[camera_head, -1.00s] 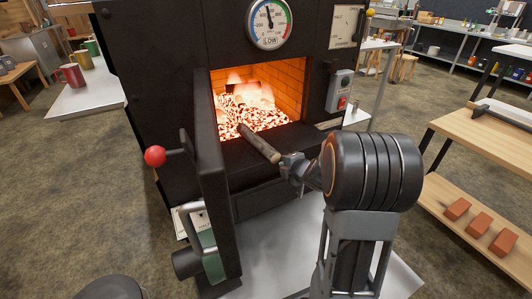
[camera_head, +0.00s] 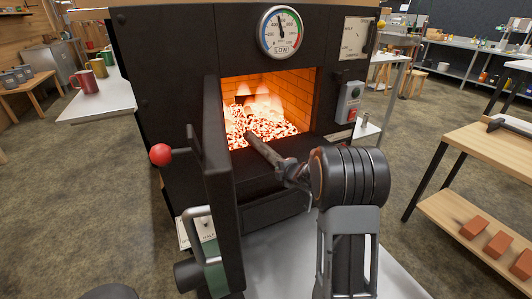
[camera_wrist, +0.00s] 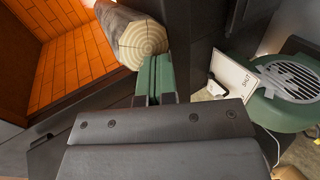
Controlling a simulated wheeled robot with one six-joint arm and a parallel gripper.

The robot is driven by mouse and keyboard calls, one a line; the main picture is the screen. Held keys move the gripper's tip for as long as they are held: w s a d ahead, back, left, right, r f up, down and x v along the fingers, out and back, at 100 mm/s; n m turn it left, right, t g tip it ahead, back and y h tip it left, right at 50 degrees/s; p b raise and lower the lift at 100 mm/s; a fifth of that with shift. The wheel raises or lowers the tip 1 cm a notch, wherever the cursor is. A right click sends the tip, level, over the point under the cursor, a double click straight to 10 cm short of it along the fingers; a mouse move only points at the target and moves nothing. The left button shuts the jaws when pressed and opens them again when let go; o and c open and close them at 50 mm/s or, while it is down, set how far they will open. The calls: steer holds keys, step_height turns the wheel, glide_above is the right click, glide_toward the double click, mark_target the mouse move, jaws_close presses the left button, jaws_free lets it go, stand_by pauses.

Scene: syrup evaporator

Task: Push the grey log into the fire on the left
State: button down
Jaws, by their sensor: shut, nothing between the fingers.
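The grey log (camera_head: 264,150) lies across the sill of the open firebox, its far end at the glowing fire (camera_head: 262,122) on the left and its near end toward me. In the wrist view its pale, ringed cut end (camera_wrist: 140,45) shows at the top. My gripper (camera_head: 284,166) is at the log's near end. In the wrist view its green-padded fingers (camera_wrist: 156,65) are shut together with nothing between them. Their tips overlap the edge of the cut end; I cannot tell how firmly they touch.
The open black firebox door (camera_head: 221,190) with its red knob (camera_head: 160,154) stands left of my arm. Orange brick walls (camera_head: 305,88) line the firebox. A control box with a red button (camera_head: 348,103) is on the right. A wooden shelf unit (camera_head: 470,160) stands further right.

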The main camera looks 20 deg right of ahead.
mark_target(266, 152)
steer(key=w+p, duration=0.1)
steer(key=w, duration=0.2)
steer(key=w+p, duration=0.1)
steer(key=w, duration=0.2)
steer(key=w+a+p, duration=0.1)
steer(key=w, duration=0.2)
steer(key=shift+r+p, duration=0.15)
steer(key=shift+p, duration=0.15)
steer(key=shift+w+a+p, duration=0.15)
steer(key=shift+w+p, duration=0.6)
steer(key=shift+w, duration=0.3)
steer(key=shift+w+a+p, duration=0.1)
steer(key=shift+w+p, duration=0.65)
steer(key=shift+w, duration=0.3)
steer(key=b+v, duration=0.1)
steer(key=v, duration=0.3)
steer(key=f+v, duration=0.1)
steer(key=v, duration=0.3)
steer(key=s+f+b+v, duration=0.1)
steer(key=v, duration=0.3)
steer(key=shift+s+d+b, duration=0.1)
steer(key=shift+s+b, duration=0.1)
steer(key=shift+b, duration=0.15)
